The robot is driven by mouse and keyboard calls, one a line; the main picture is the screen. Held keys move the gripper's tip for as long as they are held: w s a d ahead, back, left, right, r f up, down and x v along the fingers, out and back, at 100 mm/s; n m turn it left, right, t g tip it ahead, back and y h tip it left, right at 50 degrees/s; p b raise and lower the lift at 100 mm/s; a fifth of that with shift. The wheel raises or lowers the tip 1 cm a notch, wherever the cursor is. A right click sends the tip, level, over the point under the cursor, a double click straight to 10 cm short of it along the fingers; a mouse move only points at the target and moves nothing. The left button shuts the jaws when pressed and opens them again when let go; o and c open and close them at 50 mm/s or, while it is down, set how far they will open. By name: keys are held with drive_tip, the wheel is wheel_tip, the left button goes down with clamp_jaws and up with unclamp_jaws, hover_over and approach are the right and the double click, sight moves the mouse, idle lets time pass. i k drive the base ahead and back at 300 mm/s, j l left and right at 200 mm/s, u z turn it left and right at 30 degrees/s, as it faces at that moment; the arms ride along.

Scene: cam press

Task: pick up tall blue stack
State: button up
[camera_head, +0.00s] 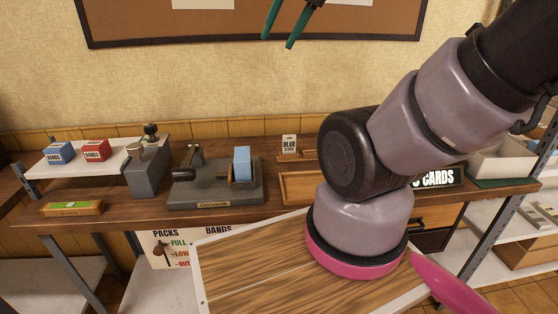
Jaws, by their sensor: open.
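A tall light-blue stack (242,160) stands upright in the dark grey press (215,197) on the wooden bench. A tan plate or jaw stands against its left side. My gripper (278,42) shows at the top edge of the view, with two dark green fingers pointing down. The fingers are apart and nothing is between them. The gripper appears well above the bench and away from the stack. Most of the gripper body is cut off by the frame.
My arm covers the right middle of the bench. A grey device (146,172) stands left of the press, with blue (59,153) and red (95,151) boxes farther left.

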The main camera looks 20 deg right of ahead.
sight(242, 167)
drive_tip(key=j+z, duration=0.15)
drive_tip(key=z, duration=0.25)
drive_tip(key=j+z, duration=0.2)
drive_tip(key=z, duration=0.25)
drive_tip(key=j+z, duration=0.15)
drive_tip(key=z, duration=0.25)
drive_tip(key=j+z, duration=0.15)
drive_tip(key=z, duration=0.3)
drive_tip(key=k+j+z, duration=0.1)
drive_tip(key=z, duration=0.3)
drive_tip(key=k+j+z, duration=0.7)
drive_tip(key=k, duration=0.2)
drive_tip(key=k+j, duration=0.25)
drive_tip(key=k, duration=0.25)
